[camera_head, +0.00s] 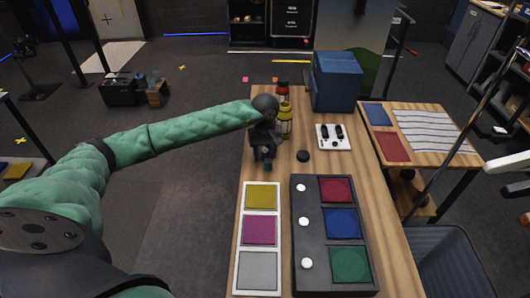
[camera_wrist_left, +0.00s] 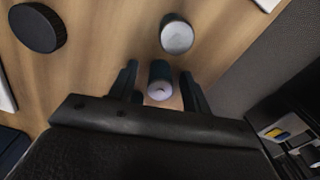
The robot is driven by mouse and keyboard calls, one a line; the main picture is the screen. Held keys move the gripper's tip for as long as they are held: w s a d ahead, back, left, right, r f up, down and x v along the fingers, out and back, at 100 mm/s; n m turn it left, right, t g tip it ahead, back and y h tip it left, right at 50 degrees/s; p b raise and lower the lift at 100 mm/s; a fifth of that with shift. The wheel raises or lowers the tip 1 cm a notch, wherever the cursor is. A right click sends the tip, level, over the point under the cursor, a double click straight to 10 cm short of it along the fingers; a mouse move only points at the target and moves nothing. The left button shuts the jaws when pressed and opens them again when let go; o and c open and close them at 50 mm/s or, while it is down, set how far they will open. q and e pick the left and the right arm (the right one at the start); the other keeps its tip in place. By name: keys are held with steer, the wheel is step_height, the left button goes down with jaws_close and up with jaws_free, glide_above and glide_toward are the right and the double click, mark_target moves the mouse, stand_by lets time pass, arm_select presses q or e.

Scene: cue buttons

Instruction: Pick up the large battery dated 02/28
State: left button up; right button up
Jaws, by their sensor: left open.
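My left gripper (camera_head: 266,154) is over the left side of the wooden table in the head view. In the left wrist view my left gripper (camera_wrist_left: 160,88) is open, with one finger on each side of a small upright cylinder with a pale top (camera_wrist_left: 160,90). I cannot tell whether the fingers touch it. A second cylinder with a pale round end (camera_wrist_left: 177,37) stands just beyond the fingers. These look like batteries, but no date is readable on either. In the head view the gripper mostly hides them. My right gripper is not in view.
A black disc (camera_head: 303,156) lies right of the gripper, near a white tray (camera_head: 320,130) with dark items. A dark button panel (camera_head: 312,190) and a white colour-square board (camera_head: 240,215) lie in front.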

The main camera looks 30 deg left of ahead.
arm_select(q)
steer(key=shift+f, duration=0.15)
jaws_close()
stand_by(0.4)
